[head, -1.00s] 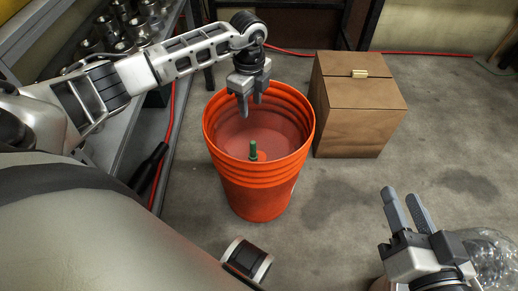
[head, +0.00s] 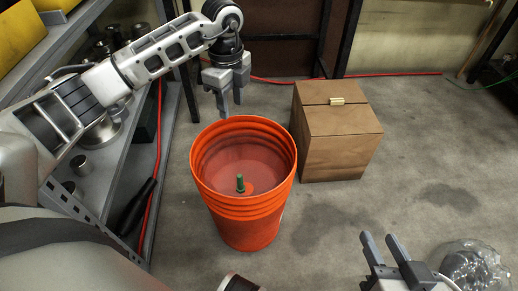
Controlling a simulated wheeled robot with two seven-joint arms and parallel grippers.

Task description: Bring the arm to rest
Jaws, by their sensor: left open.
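My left gripper (head: 229,108) hangs open and empty, fingers pointing down, above the far rim of an orange bucket (head: 243,228). The bucket stands upright on the floor. Inside it, a green bolt-like piece (head: 240,185) stands upright near the middle of the bottom. My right gripper (head: 380,240) is at the lower right, away from the bucket, with its fingers apart and pointing up in the picture. No object shows between its fingers.
A cardboard box (head: 340,140) stands right of the bucket. A metal shelf (head: 176,150) with metal parts runs along the left. A clear round object (head: 474,268) sits by my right gripper. A red cable (head: 400,75) lies along the back. The right floor is mostly clear.

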